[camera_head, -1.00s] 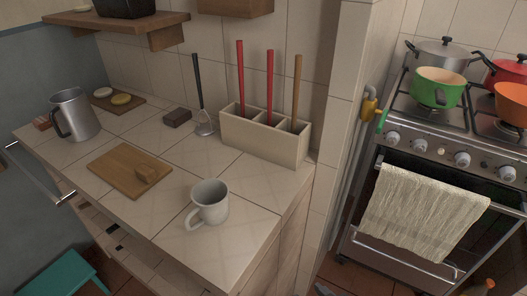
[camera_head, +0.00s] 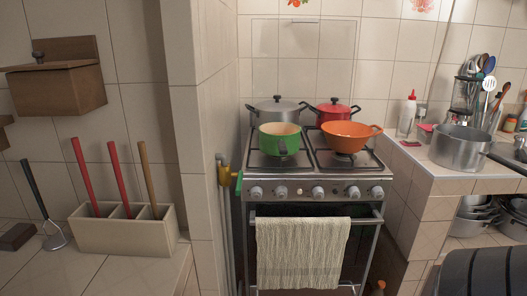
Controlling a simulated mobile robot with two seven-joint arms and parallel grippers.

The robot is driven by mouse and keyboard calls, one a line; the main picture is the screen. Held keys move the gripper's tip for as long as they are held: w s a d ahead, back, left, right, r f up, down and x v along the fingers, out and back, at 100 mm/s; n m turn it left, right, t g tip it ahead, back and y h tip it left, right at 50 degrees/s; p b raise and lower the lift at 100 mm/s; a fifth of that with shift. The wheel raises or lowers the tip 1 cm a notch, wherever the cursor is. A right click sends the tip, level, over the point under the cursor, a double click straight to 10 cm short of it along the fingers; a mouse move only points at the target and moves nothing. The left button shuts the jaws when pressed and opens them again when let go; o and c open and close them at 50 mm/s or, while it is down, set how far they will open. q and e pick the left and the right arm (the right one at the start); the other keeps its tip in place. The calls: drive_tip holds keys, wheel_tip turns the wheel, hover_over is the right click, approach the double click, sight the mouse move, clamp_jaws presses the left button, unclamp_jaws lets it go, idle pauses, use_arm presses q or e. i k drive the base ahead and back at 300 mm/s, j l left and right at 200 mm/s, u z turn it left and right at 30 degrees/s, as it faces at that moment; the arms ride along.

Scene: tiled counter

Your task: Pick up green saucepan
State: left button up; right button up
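The green saucepan (camera_head: 279,142) sits on the front left burner of the stove (camera_head: 318,170). Neither of my grippers is in view.
A grey lidded pot (camera_head: 277,111) and a red lidded pot (camera_head: 332,112) stand behind it. An orange pan (camera_head: 350,135) is close on its right. A towel (camera_head: 301,250) hangs on the oven door. A utensil box (camera_head: 125,232) stands left, beyond a tiled wall edge.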

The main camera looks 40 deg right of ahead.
sight(277, 138)
drive_tip(key=k+l, duration=0.1)
drive_tip(key=l, duration=0.45)
drive_tip(key=l+u, duration=0.3)
drive_tip(key=l, duration=0.6)
